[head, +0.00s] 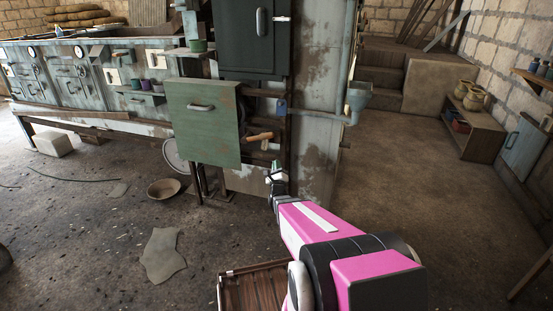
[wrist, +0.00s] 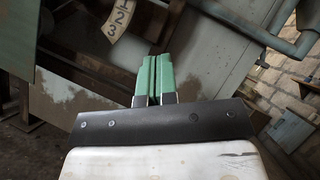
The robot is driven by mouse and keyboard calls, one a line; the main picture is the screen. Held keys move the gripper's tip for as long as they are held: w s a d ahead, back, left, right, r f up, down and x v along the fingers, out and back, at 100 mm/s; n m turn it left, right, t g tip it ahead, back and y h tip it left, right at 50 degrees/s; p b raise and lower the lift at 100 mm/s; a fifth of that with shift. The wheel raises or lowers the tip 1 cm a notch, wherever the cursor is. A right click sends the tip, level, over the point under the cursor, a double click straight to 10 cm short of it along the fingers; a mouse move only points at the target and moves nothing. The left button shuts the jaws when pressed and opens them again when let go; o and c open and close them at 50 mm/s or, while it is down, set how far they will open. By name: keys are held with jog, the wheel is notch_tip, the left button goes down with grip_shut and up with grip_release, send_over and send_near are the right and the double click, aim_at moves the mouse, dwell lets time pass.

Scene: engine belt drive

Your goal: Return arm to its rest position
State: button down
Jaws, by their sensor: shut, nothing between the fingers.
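My gripper (head: 276,168) is at the end of my pink arm, in front of the lower part of the metal cabinet (head: 319,100). In the wrist view its two green fingers (wrist: 153,80) are pressed together, with nothing between them. A green door panel (head: 203,122) with a handle stands open to the left of the gripper. A curved plate with numbers (wrist: 118,28) shows beyond the fingers in the wrist view. The inside of the cabinet behind the panel is mostly hidden.
A grey-blue funnel (head: 358,97) sticks out from the cabinet's right side. A slatted wooden piece (head: 258,288) is low beside my arm. A bowl (head: 164,188) and a flat scrap (head: 163,255) lie on the floor. The floor at right is clear up to a wooden shelf (head: 474,133).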

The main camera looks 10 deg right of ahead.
jog(key=s+a+f+n+g+y, duration=0.6)
jog(key=n+g, duration=0.7)
jog(key=n, duration=0.6)
jog(key=s+a+r+n+g, duration=0.1)
jog(key=s+n+g, duration=0.9)
jog(key=s, duration=0.7)
jog(key=shift+s+a+r+n+h, duration=0.2)
jog(key=shift+s+r+n+h, duration=0.15)
jog(key=shift+n, duration=0.55)
jog(key=shift+w, duration=0.1)
